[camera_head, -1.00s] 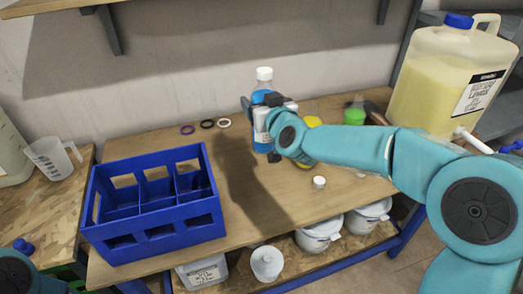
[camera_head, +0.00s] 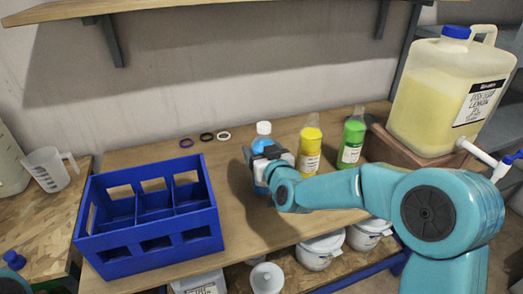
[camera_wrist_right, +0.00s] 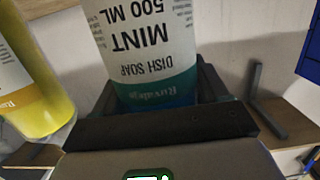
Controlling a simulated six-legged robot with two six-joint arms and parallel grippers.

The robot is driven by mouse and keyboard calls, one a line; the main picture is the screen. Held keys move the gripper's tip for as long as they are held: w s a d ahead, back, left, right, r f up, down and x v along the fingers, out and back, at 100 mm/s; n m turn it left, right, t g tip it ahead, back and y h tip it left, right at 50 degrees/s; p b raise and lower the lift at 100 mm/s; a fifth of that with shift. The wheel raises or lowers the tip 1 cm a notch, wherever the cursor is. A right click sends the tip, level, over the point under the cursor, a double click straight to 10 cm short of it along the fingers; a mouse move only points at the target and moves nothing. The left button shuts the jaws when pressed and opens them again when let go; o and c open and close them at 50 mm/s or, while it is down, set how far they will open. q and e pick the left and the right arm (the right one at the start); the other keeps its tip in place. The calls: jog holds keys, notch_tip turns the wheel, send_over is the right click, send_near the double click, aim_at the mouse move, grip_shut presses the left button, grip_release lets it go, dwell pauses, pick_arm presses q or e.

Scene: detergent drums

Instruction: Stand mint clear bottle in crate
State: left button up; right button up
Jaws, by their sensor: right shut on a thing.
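The mint bottle (camera_head: 262,144), with clear walls, blue liquid and a white cap, is upright at the middle of the bench. My right gripper (camera_head: 268,165) is shut around its body. In the right wrist view its label (camera_wrist_right: 150,40) reads MINT 500 ML, upside down, between the jaws. Its base is hidden by the gripper, so I cannot tell whether it touches the bench. The blue crate (camera_head: 155,248) stands to the left of the bottle, apart from it. The crate compartments that I can see look empty. My left gripper is out of view.
A yellow bottle (camera_head: 311,142) and a green bottle (camera_head: 352,142) stand to the right, behind my right arm. A large lemon drum (camera_head: 440,100) is at far right. Three rings (camera_head: 206,137) lie at the back. Bare bench lies between crate and bottle.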

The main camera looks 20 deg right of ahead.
jog(key=shift+f, duration=0.1)
jog(key=o, duration=1.7)
jog(key=shift+c, duration=0.2)
jog(key=s+r, duration=0.2)
jog(key=s, duration=0.9)
jog(key=shift+s+d+b, duration=0.2)
jog(key=shift+s+b, duration=0.2)
jog(key=shift+b, duration=0.05)
